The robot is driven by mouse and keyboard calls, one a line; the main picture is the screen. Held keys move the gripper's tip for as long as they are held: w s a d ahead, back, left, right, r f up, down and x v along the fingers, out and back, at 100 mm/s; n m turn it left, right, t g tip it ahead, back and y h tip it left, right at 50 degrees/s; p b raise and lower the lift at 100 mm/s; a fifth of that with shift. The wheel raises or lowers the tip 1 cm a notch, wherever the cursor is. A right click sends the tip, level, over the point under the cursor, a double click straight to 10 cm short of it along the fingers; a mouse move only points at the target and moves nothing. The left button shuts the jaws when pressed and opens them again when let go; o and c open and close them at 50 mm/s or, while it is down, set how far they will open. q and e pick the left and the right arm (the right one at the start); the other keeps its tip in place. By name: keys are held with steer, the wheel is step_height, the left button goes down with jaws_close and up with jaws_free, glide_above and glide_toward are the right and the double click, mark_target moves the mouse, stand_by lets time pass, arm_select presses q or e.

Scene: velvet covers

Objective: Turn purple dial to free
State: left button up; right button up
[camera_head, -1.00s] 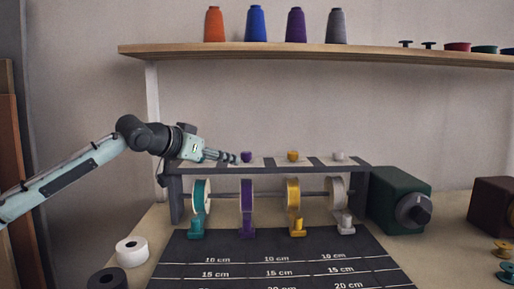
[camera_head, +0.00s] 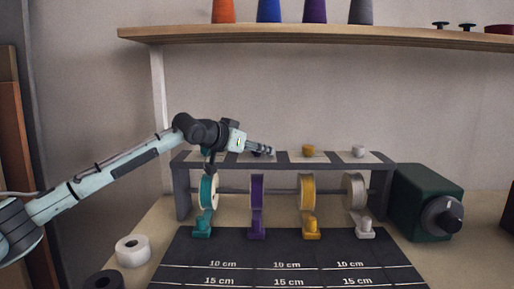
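A dark rack (camera_head: 183,190) holds a row of small dials on pale plates along its top bar. The purple dial (camera_head: 258,154) is mostly hidden behind my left gripper, so its setting cannot be read. The yellow dial (camera_head: 308,150) and white dial (camera_head: 358,151) show to its right. My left gripper (camera_head: 268,150) reaches in from the left, level with the top bar, with its fingertips over or right by the purple dial. Contact and finger gap are too small to tell. The purple ribbon spool (camera_head: 257,190) hangs below. My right gripper is out of view.
Teal (camera_head: 208,190), yellow (camera_head: 307,188) and white (camera_head: 354,187) spools hang alongside. A green motor box (camera_head: 411,197) stands right. A marked dark mat (camera_head: 290,246) lies in front. A white roll (camera_head: 133,251) sits front left. A shelf (camera_head: 215,34) with thread cones runs above.

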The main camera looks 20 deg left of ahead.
arm_select(q)
steer(key=shift+c, duration=0.5)
jaws_close()
steer(key=n+y, duration=0.2)
steer(key=y, duration=0.1)
steer(key=shift+d+n+t, duration=0.2)
steer(key=shift+n+t, duration=0.1)
steer(key=n+y, duration=0.5)
steer(key=y, duration=0.1)
steer(key=shift+f+n, duration=0.1)
steer(key=shift+n, duration=0.2)
steer(key=n+g+y, duration=0.4)
steer(key=n+y, duration=0.1)
steer(key=shift+y, duration=0.3)
steer(key=shift+a+n+g+y, duration=0.1)
steer(key=shift+n+g+y, duration=1.2)
steer(key=shift+n+g, duration=0.9)
